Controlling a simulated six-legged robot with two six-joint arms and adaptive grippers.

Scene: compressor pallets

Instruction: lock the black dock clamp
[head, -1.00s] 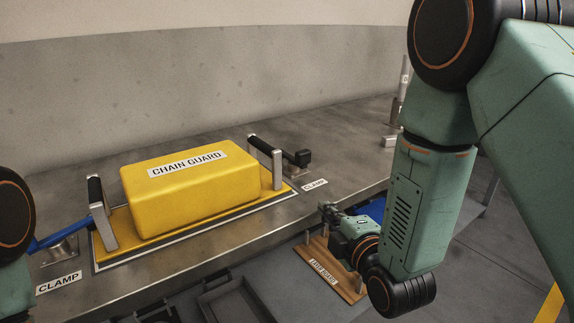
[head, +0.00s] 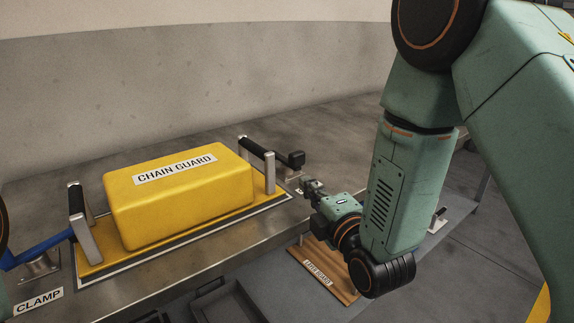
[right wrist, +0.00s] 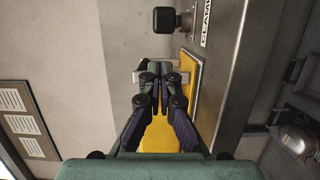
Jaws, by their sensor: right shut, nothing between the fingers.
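The black dock clamp (head: 293,159) stands on the bench at the right end of the yellow chain guard (head: 175,195). Its dark block end also shows at the top of the right wrist view (right wrist: 164,20), beside a CLAMP label (right wrist: 207,24). My right gripper (head: 308,185) is shut and empty, in front and slightly right of the clamp in the head view, apart from it as far as I can see. Its fingers (right wrist: 161,82) show together in the right wrist view, with yellow behind them. My left gripper is out of view.
A blue clamp handle (head: 40,248) is at the guard's left end, with a CLAMP label (head: 38,300) in front. The guard's upright handles (head: 84,225) stand close by. A wooden board (head: 322,270) and a grey tray (head: 225,302) lie below the bench edge.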

